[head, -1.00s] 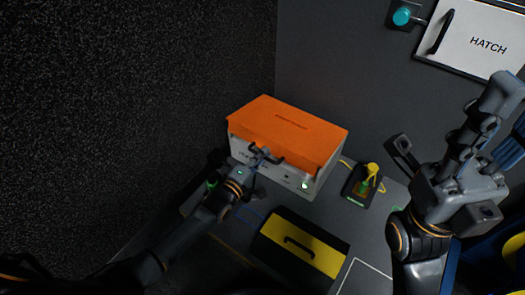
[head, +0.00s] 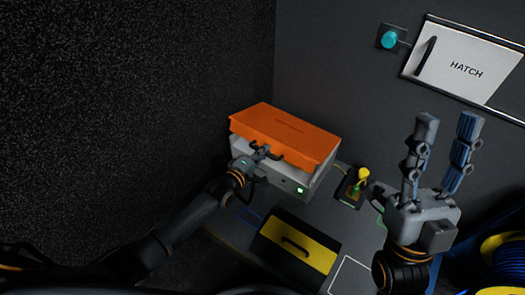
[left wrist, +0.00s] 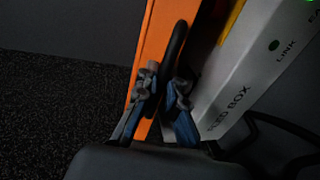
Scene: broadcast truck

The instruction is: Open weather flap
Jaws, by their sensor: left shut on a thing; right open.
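The orange weather flap (head: 285,131) covers the top of a white box (head: 245,165); its front edge is lifted off the box's front face. A dark handle (head: 270,153) sits on the flap's front. My left gripper (head: 260,152) is shut on this handle. In the left wrist view, the fingers (left wrist: 165,95) close around the dark handle (left wrist: 175,48) beside the orange flap (left wrist: 152,45), and a gap shows between flap and white box (left wrist: 240,75). My right gripper (head: 445,130) is open and empty, raised at the right, fingers pointing up.
A black and yellow case (head: 300,243) lies in front of the box. A yellow-topped device (head: 360,180) stands right of it. A white hatch (head: 465,65) and a teal knob (head: 390,39) are on the back wall. A yellow cable reel (head: 502,250) is at lower right.

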